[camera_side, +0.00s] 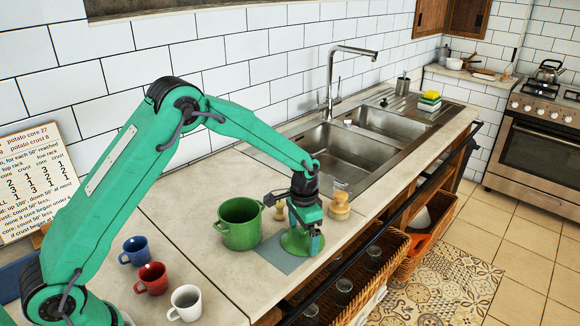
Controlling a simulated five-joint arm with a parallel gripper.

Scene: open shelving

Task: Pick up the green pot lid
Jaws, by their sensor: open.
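The green pot lid (292,245) lies on a grey mat (277,257) on the counter, just right of the green pot (240,225). My gripper (312,242) points down at the lid, with its fingers around or just over the lid's top and right side. The fingers are open. They hide part of the lid, including its knob, and I cannot tell whether they touch it. The pot stands upright without a cover.
Wooden pieces (339,207) stand just behind my gripper, near the sink (335,150). Blue (135,251), red (152,278) and white (186,303) mugs stand at the front left. The counter's edge is close on the right. Bare counter lies left of the pot.

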